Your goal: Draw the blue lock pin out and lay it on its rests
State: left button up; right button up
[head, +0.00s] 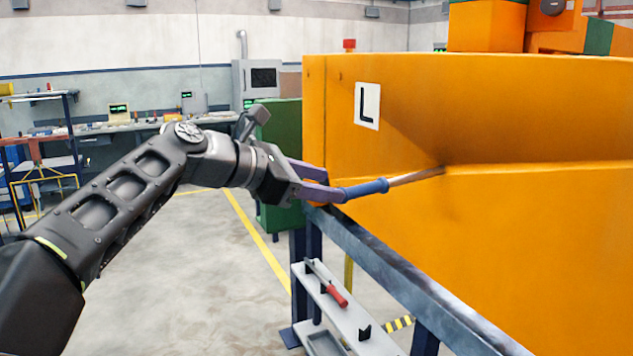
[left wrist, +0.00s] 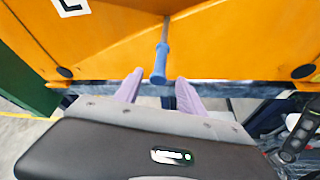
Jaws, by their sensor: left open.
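The blue lock pin (head: 367,188) has a blue handle and a bare metal shaft that meets the orange body (head: 480,220). It also shows in the left wrist view (left wrist: 160,62), with its handle pointing toward me. My left gripper (head: 334,187) is open at the handle's free end. In the left wrist view, its two purple fingers (left wrist: 158,86) stand either side of the handle's near end, with a gap visible on both sides. A grey shelf (head: 346,314) with small dark upright brackets, perhaps the rests, hangs lower on the blue frame. My right gripper is not in view.
A red-handled tool (head: 336,295) lies on the grey shelf. A blue rail (head: 400,275) runs below the orange body. A green cabinet (head: 281,150) stands behind my gripper. The floor left of the shelf is clear.

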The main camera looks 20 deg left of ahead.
aim_at(346, 189)
pick_arm(q)
jog(key=p+x, duration=0.1)
jog(key=x, duration=0.5)
jog(key=shift+w+d+f, duration=0.15)
jog(key=shift+w+d, duration=0.05)
jog(key=shift+w, duration=0.1)
jog(key=shift+c, duration=0.2)
grip_shut()
dwell(0.9)
dwell(0.4)
dwell(1.1)
jog(key=shift+a, duration=0.1)
